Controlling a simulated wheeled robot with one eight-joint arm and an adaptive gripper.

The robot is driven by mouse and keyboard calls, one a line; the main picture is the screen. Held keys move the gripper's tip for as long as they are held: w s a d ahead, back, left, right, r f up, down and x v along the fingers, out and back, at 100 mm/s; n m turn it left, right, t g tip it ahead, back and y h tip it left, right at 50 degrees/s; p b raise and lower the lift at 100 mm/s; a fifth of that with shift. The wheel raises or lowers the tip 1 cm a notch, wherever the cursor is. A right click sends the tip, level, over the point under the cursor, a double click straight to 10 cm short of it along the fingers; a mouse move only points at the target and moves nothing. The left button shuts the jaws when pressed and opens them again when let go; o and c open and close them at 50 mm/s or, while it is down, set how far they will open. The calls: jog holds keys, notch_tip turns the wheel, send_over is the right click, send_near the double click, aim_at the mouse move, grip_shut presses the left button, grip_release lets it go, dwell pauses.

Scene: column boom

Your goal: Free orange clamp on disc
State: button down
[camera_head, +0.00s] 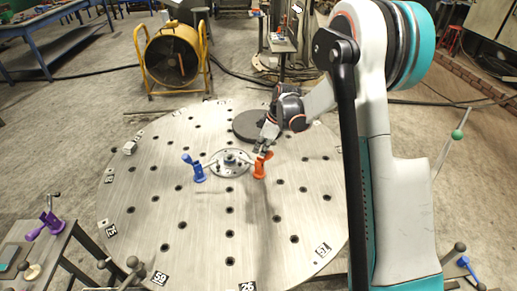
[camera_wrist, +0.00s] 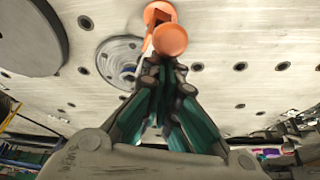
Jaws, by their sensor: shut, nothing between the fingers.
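The orange clamp (camera_head: 259,170) stands on the large round metal disc (camera_head: 150,215), at the right side of a small central flange (camera_head: 230,170). In the wrist view the clamp (camera_wrist: 171,40) shows at top centre, with a round orange knob end nearest me. My gripper (camera_head: 264,147) is above and just behind the clamp. In the wrist view my gripper's fingers (camera_wrist: 162,66) are closed together with nothing between them, just below the orange knob. Whether the fingertips touch the clamp, I cannot tell. The fingers partly hide the clamp's lower part in the wrist view.
A blue clamp (camera_head: 198,172) stands left of the flange. A dark round plate (camera_head: 249,126) lies behind, also in the wrist view (camera_wrist: 30,38). A small pale block (camera_head: 129,148) sits at the disc's left. A purple clamp (camera_head: 46,226) is on a side table. The disc's front is clear.

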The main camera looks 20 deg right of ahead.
jog(key=shift+t+y, duration=0.4)
jog(key=shift+y, duration=0.1)
jog(key=shift+s+d+f+b, duration=0.35)
jog(key=shift+s+d, duration=0.35)
jog(key=shift+d, duration=0.15)
jog(key=shift+s+d+f+b, duration=0.3)
jog(key=shift+s+d, duration=0.35)
jog(key=shift+d, duration=0.15)
jog(key=shift+s+d+f+b, duration=0.35)
jog(key=shift+s+d+f, duration=0.3)
jog(key=p, duration=0.4)
send_near(271, 154)
jog(key=shift+s+d+f, duration=0.35)
jog(key=shift+s+f, duration=0.15)
jog(key=shift+s, duration=0.05)
jog(key=shift+s+d+f, duration=0.35)
jog(key=shift+s+f, duration=0.1)
jog(key=shift+s, duration=0.1)
